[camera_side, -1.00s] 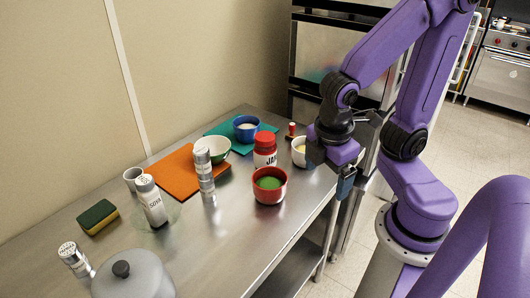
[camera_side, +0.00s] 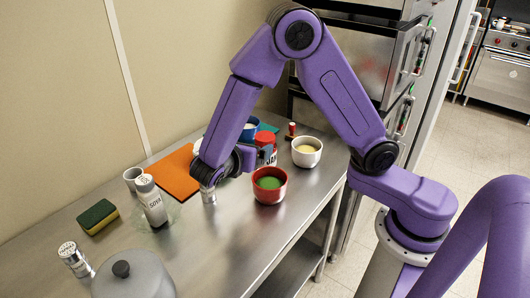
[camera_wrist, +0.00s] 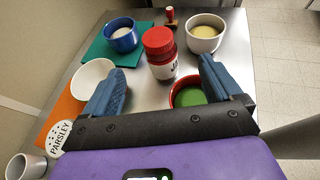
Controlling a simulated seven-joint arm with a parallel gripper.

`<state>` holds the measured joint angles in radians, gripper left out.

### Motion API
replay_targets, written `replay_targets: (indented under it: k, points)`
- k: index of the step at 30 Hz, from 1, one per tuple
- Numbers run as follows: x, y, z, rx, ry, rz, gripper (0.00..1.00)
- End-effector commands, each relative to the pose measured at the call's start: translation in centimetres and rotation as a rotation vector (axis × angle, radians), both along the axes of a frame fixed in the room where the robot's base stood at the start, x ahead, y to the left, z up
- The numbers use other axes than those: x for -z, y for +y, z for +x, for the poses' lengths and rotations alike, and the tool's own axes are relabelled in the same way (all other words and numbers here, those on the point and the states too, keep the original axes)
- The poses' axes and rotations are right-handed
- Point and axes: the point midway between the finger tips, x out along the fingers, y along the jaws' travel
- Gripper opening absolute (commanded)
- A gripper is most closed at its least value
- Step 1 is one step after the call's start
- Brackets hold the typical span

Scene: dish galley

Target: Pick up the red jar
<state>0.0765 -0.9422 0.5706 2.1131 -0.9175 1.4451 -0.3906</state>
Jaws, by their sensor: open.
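The red jar, a white jar with a red lid and red label (camera_wrist: 160,50), stands upright on the steel table in the wrist view. It lies beyond and between the fingertips of my gripper (camera_wrist: 162,78), apart from both fingers. My gripper is open and empty, its blue fingers spread wide. In the side view the jar (camera_side: 266,143) shows partly behind my wrist, with its red lid clear and its lower left side covered. My fingers are hidden behind my wrist there.
A red bowl with green contents (camera_side: 269,186) stands close to the jar. A cream-filled white bowl (camera_side: 307,151), a blue bowl (camera_wrist: 122,34) on a teal board and a white bowl (camera_wrist: 93,82) on an orange board surround it. A parsley shaker (camera_wrist: 60,138) is near my left finger.

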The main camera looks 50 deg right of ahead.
Motion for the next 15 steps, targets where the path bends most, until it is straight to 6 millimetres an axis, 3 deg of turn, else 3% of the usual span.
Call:
replay_targets:
  k: [15]
  points:
    - [3.6, -8.3, 2.5, 0.005, 0.002, 0.003, 0.92]
